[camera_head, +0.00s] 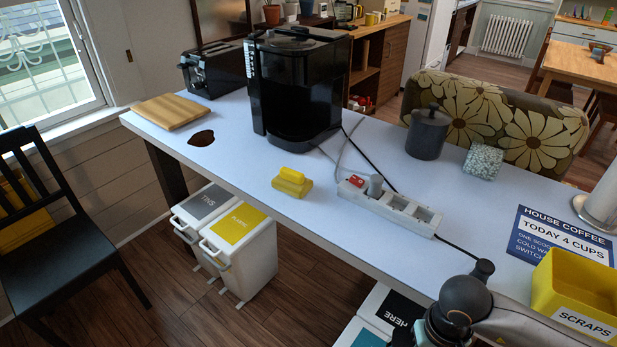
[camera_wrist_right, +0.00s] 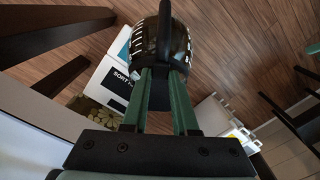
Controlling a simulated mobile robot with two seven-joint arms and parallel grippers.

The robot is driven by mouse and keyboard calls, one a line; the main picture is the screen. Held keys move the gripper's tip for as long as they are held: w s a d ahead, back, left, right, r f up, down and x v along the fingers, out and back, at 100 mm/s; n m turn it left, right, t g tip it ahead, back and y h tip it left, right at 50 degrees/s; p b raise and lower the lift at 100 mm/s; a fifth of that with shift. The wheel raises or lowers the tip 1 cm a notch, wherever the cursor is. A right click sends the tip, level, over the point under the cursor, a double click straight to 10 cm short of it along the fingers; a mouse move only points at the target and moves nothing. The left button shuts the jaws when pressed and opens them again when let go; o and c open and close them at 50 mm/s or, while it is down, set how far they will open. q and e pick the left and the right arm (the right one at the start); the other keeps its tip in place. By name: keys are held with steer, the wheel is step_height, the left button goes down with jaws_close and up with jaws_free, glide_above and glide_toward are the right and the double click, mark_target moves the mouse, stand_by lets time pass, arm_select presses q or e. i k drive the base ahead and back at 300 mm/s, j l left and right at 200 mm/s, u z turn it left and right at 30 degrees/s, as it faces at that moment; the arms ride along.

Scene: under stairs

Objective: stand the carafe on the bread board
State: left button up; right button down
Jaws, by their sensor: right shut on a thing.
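The bread board (camera_head: 172,110) is a small wooden board lying flat at the far left end of the white table, with nothing on it. The carafe (camera_wrist_right: 177,40) is dark glass with white level marks and a black handle. It shows in the right wrist view, between the green fingertips of my right gripper (camera_wrist_right: 161,82), which is shut on it. Dark floorboards and floor bins show behind it, off the tabletop. The carafe and the right gripper cannot be made out in the head view. My left gripper is out of view.
A dark brown patch (camera_head: 201,138) lies by the board. The toaster (camera_head: 213,69) and coffee machine (camera_head: 297,85) stand behind. A yellow sponge (camera_head: 292,183), power strip (camera_head: 388,207), dark canister (camera_head: 427,133) and yellow scraps box (camera_head: 575,290) are on the table. Bins (camera_head: 240,250) stand below.

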mark_target(170, 109)
steer(key=i+j+u, duration=0.1)
steer(key=u, duration=0.3)
steer(key=i+j+u, duration=0.15)
steer(key=u, duration=0.25)
steer(key=i+j+u, duration=0.15)
steer(key=u, duration=0.15)
steer(key=i+u, duration=0.55)
steer(key=i, duration=0.65)
